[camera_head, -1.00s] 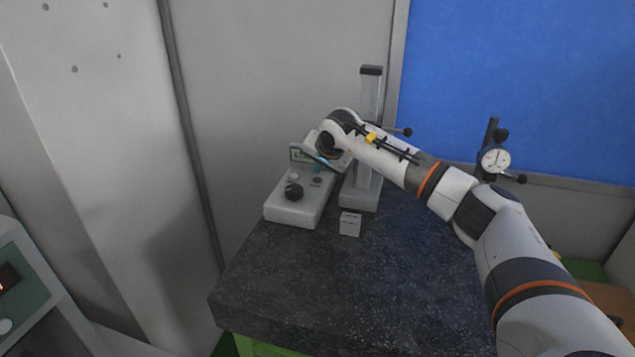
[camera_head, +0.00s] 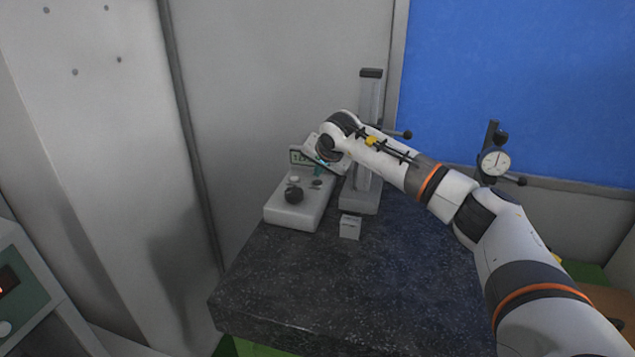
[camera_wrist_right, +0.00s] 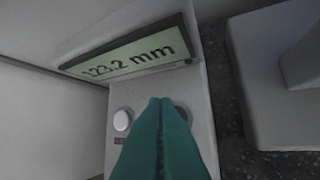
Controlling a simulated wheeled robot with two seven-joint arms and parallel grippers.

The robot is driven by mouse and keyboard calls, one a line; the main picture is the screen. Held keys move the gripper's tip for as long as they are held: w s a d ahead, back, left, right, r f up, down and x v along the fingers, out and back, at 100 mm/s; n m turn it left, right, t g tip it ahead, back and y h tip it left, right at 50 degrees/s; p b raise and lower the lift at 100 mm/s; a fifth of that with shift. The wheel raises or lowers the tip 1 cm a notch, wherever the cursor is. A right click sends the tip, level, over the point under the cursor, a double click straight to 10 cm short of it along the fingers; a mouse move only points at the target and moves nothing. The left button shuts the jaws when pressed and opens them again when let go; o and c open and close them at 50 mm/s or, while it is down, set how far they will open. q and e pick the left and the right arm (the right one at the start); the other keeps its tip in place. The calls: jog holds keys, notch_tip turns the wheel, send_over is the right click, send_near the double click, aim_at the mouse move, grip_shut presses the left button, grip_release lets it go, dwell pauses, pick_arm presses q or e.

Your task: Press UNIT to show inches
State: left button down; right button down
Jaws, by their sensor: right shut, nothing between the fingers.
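The measuring device (camera_head: 300,208) is a light grey box on the dark bench, with a tilted display (camera_head: 299,157) at its back. A white round button (camera_wrist_right: 122,120) sits left of the fingers. A dark round button (camera_wrist_right: 183,110) is partly hidden behind them. My right gripper (camera_wrist_right: 160,102) has teal fingers, shut and empty, over the panel; I cannot tell if they touch it. It also shows in the head view (camera_head: 318,171). My left gripper is out of view.
A grey column stand (camera_head: 369,95) stands just right, with a small white block (camera_head: 350,226) in front. A dial gauge (camera_head: 495,161) is farther right. The bench front (camera_head: 320,285) is clear.

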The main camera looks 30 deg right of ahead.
aim_at(319, 183)
dwell(0.8)
jog(key=shift+f, duration=0.4)
jog(key=shift+f+b, duration=0.4)
jog(key=shift+b, duration=0.15)
dwell(0.6)
jog(key=shift+r+p, duration=0.55)
jog(key=shift+r, duration=0.25)
jog(key=shift+r, duration=0.1)
jog(key=shift+r+p, duration=1.7)
jog(key=shift+r, duration=0.75)
